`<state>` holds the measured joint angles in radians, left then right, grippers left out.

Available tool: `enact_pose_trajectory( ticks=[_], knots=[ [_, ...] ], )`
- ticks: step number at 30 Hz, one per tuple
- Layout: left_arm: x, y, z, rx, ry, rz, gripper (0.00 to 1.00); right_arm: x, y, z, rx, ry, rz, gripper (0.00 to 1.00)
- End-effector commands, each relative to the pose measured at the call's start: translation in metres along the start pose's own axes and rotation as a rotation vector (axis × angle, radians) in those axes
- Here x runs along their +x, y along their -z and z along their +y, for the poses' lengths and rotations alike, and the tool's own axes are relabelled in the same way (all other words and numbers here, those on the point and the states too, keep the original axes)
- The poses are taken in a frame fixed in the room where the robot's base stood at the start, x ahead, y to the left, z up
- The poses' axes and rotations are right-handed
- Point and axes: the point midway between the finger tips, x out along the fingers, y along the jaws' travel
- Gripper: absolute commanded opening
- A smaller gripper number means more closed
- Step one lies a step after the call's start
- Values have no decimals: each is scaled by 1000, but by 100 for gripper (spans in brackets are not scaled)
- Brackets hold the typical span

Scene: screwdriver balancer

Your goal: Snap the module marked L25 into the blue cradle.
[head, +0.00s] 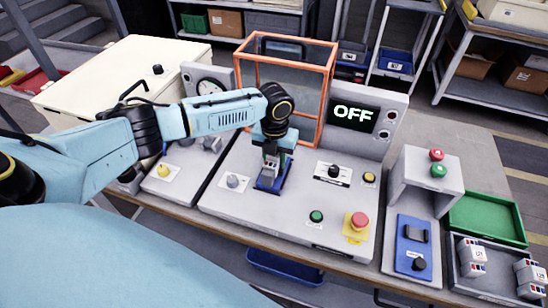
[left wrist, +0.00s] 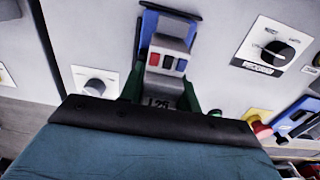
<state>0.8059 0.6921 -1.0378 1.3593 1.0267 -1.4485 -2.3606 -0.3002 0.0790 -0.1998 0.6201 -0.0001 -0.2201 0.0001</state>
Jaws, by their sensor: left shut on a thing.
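The module marked L25 (left wrist: 168,62) is a grey block with red, blue and dark windows; its label is partly hidden by my gripper's edge in the left wrist view. My left gripper (head: 272,158) is shut on this module (head: 270,165), pointing down. The blue cradle (head: 273,185) is on the grey panel directly under the gripper. In the left wrist view the cradle (left wrist: 148,22) shows around the module's far end. The module is over or in the cradle; I cannot tell whether it is fully seated. My right gripper is not in view.
An orange frame (head: 331,90) stands behind the gripper, beside a display (head: 354,114) reading OFF. Knobs, a green button (head: 316,216) and a red emergency button (head: 358,221) surround the cradle. More modules (head: 472,254) sit in a grey tray at right, near an empty green tray (head: 487,218).

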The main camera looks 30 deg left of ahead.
Motion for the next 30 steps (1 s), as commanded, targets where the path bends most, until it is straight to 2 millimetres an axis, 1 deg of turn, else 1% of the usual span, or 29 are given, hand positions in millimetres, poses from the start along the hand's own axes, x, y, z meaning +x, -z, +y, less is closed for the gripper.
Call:
enact_pose_trajectory(
  ticks=[1,30],
  knots=[
    [16,10,-2,8,-4,20,5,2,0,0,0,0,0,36],
    [22,9,-2,9,-5,18,5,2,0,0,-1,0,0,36]
  ],
)
